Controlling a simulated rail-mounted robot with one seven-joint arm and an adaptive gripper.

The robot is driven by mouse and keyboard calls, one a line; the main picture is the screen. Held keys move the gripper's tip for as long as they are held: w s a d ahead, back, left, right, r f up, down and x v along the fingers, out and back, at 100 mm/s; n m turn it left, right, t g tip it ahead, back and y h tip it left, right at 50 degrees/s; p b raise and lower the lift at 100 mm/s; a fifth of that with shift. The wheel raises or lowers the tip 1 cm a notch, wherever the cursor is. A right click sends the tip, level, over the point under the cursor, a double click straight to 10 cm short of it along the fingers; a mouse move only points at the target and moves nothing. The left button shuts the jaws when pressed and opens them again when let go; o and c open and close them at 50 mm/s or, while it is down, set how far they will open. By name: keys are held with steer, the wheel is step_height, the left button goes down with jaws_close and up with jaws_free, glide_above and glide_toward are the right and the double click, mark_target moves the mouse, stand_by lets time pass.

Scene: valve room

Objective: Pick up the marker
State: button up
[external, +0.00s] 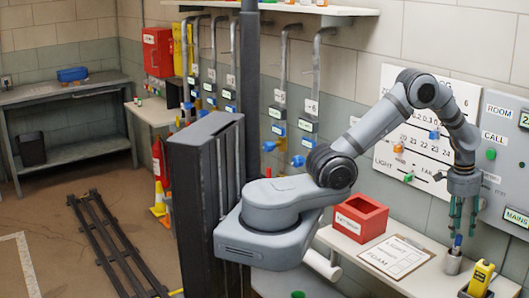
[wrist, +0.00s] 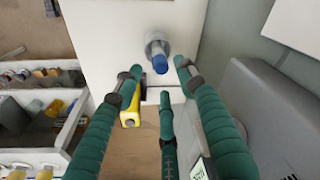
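The marker (external: 457,241) stands in a small grey metal cup (external: 453,264) on the white shelf at the right, its blue end up. In the wrist view the blue marker (wrist: 159,66) pokes out of the cup (wrist: 152,44), just beyond the fingertips. My gripper (external: 462,228) hangs pointing down over the cup. Its teal fingers are spread, with nothing between them, as the wrist view also shows of my gripper (wrist: 160,80). I cannot tell the exact gap between the fingertips and the marker.
A yellow device (external: 480,277) stands right of the cup, close to the fingers. A clipboard (external: 397,258) lies left of the cup, and a red open box (external: 361,218) sits further left. The wall panel (external: 504,150) is close behind my gripper.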

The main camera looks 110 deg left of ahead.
mark_target(459, 235)
steer(key=f, duration=0.1)
steer(key=f+p, duration=0.1)
steer(key=f, duration=0.2)
steer(key=shift+w+a+f+p, duration=0.2)
steer(key=shift+a+p, duration=0.1)
steer(key=shift+p, duration=0.05)
steer(key=shift+c, duration=0.5)
steer(key=c, duration=0.7)
steer(key=shift+c, duration=0.6)
